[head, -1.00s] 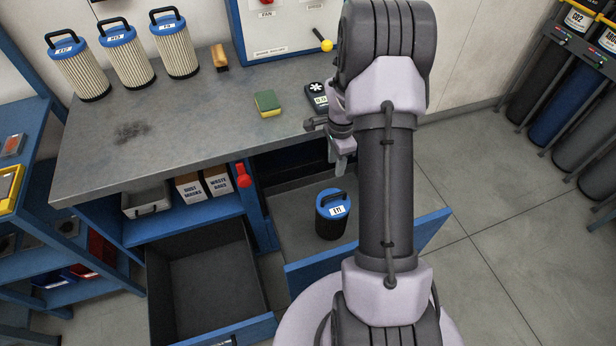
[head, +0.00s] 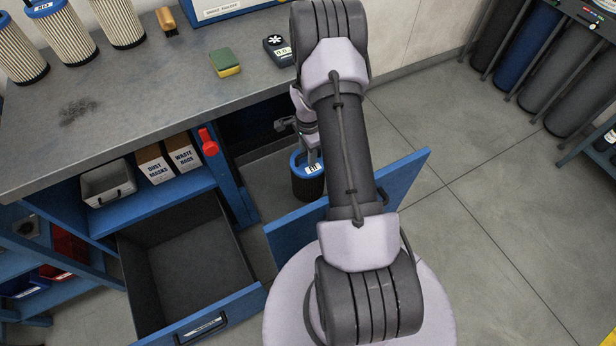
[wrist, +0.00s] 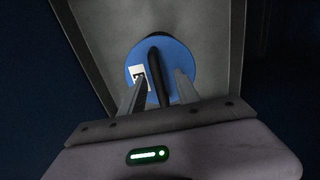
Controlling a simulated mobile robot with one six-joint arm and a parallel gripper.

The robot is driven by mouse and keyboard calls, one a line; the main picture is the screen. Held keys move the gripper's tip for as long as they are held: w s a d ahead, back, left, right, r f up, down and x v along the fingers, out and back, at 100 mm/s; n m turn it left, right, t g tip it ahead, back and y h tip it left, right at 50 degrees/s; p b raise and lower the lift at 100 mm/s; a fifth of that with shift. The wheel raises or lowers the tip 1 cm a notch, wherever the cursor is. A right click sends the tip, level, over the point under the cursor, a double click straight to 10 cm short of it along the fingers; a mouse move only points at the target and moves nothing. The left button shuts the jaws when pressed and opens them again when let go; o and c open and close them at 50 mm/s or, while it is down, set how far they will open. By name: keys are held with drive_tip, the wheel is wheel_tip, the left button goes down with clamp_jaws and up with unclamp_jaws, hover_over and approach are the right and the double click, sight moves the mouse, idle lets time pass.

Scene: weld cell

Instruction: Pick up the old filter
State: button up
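The old filter (head: 308,188) is a dark, dirty cylinder with a blue cap, a small white label and a black handle. It stands upright in the opened compartment under the workbench. In the wrist view its blue cap (wrist: 174,52) and black handle (wrist: 155,62) are seen from above. My gripper (wrist: 161,78) is open, with one finger on each side of the handle and gaps between. In the head view my gripper (head: 311,152) is right above the filter's cap, and my arm hides part of it.
A blue drawer front (head: 400,180) borders the compartment. An empty open drawer (head: 190,265) is to its left. The bench top (head: 150,80) overhangs behind, with a sponge (head: 225,63), a meter (head: 278,48) and clean pleated filters (head: 62,35). A red handle (head: 208,142) hangs nearby.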

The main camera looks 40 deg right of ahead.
clamp_jaws()
idle(1.3)
